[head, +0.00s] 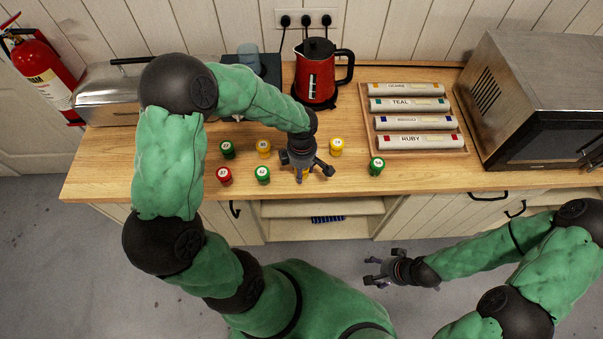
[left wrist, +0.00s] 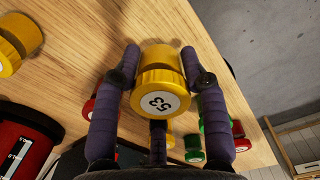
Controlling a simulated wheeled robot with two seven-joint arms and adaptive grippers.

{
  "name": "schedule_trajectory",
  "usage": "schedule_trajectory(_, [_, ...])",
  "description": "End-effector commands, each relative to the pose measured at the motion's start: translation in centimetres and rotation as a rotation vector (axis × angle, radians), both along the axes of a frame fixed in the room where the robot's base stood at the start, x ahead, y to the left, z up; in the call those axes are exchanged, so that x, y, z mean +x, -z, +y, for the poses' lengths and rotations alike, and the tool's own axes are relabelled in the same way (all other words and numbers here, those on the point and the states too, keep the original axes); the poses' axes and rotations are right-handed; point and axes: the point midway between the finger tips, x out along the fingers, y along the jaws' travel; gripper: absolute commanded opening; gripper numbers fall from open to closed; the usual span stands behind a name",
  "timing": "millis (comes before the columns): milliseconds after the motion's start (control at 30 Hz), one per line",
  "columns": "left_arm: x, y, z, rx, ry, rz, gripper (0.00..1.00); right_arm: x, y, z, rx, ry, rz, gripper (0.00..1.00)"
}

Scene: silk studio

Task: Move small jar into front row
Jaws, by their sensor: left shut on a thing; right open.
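My left gripper (head: 306,172) is over the counter, pointing down. In the left wrist view the left gripper (left wrist: 160,78) is shut on a yellow jar (left wrist: 163,80), with a finger on each side and its lid marked 53. The held jar (head: 305,175) is mostly hidden in the head view; I cannot tell if it touches the counter. It is in line with a red jar (head: 225,176) and a green jar (head: 263,175) at the front. Behind are a green jar (head: 227,149) and two yellow jars (head: 264,149) (head: 336,147). My right gripper (head: 374,272) is open and empty.
A green jar (head: 376,166) stands to the right, near a wooden tray (head: 462,142) of labelled tubes. A red kettle (head: 318,75) stands behind the left gripper, and a microwave (head: 535,100) at right. The counter's front edge is close to the front jars.

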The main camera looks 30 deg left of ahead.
Motion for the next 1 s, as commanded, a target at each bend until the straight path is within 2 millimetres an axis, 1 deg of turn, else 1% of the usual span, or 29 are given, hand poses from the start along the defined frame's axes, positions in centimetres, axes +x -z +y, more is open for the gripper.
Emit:
schedule_trajectory(33, [-0.2, 1.0, 0.0, -0.001, 0.001, 0.007, 0.09, 0.0, 0.1, 0.0, 0.000, 0.000, 0.000, 0.67])
schedule_trajectory(100, [-0.2, 1.9, 0.0, -0.001, 0.000, 0.005, 0.09, 0.0, 0.2, 0.0, 0.000, 0.000, 0.000, 0.67])
schedule_trajectory(167, [-0.2, 2.4, 0.0, -0.001, 0.000, 0.005, 0.09, 0.0, 0.2, 0.0, 0.000, 0.000, 0.000, 0.67])
schedule_trajectory(400, [-0.1, 2.4, 0.0, -0.001, 0.000, 0.003, 0.09, 0.0, 0.2, 0.0, 0.000, 0.000, 0.000, 0.67])
schedule_trajectory(567, [-0.1, 2.7, 0.0, 0.000, 0.000, 0.003, 0.09, 0.0, 0.6, 0.0, 0.000, 0.000, 0.000, 0.67])
schedule_trajectory(600, [-0.2, 2.7, 0.0, 0.000, 0.000, 0.004, 0.46, 0.0, 0.7, 0.0, 0.000, 0.000, 0.000, 0.67])
schedule_trajectory(667, [-0.2, 2.6, 0.0, 0.000, 0.000, 0.004, 0.63, 0.0, 0.6, 0.0, 0.000, 0.000, 0.000, 0.67])
schedule_trajectory(700, [-0.2, 2.6, 0.0, 0.000, 0.000, 0.004, 0.67, 0.0, 0.6, 0.0, 0.000, 0.000, 0.000, 0.67])
schedule_trajectory(1000, [-0.2, 2.6, 0.0, 0.000, 0.000, 0.003, 0.67, 0.0, 0.5, 0.0, 0.000, 0.000, 0.000, 0.67])
